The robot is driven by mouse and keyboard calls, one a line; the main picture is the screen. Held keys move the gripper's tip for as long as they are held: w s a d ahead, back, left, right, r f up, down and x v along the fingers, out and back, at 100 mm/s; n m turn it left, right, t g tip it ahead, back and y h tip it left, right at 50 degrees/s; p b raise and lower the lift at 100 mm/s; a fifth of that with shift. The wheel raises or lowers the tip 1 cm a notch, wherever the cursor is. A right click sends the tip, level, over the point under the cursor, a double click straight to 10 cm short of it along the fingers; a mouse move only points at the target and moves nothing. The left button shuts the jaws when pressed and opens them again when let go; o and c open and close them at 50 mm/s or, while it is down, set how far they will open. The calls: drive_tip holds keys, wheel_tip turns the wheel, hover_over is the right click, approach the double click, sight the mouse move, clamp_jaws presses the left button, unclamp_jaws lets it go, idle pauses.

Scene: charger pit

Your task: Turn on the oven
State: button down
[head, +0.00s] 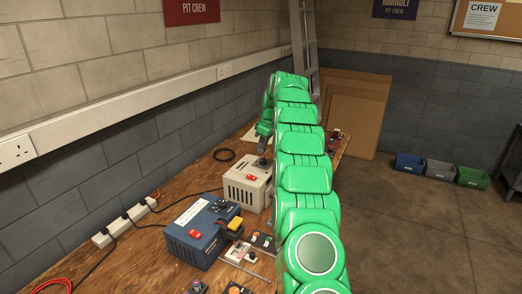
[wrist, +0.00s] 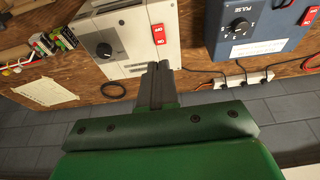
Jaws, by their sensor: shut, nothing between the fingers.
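Nothing in view is plainly an oven. A beige box (head: 240,185) with a red rocker switch (head: 252,177) and a black knob stands on the wooden bench. In the wrist view the beige box (wrist: 127,35) shows its black knob (wrist: 104,50) and the red switch (wrist: 158,34) with white lettering; which way the switch is set is unclear. My gripper (wrist: 158,72) is shut and empty, its fingertips appearing just below the switch in that picture; I cannot tell whether they touch the box. In the head view my green arm reaches over the bench beyond the box.
A blue box (head: 205,232) with its own red switch (head: 195,233) stands nearer on the bench. A power strip (head: 125,220) and cables lie along the wall. Small control parts lie in front of the blue box. Bins (head: 440,170) stand on the open floor at right.

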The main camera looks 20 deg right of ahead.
drive_tip(key=shift+w, duration=0.1)
drive_tip(key=shift+w+a+r+t+y, duration=0.25)
drive_tip(key=shift+w+a+t+y, duration=0.05)
drive_tip(key=shift+w+a, duration=0.2)
drive_tip(key=shift+f, duration=0.15)
idle(0.3)
approach(249, 175)
drive_tip(key=x, duration=0.5)
drive_tip(key=shift+w+a+f, duration=0.1)
drive_tip(key=shift+a+f, duration=0.05)
drive_tip(key=shift+a, duration=0.1)
drive_tip(key=shift+w+f, duration=0.1)
drive_tip(key=shift+f, duration=0.55)
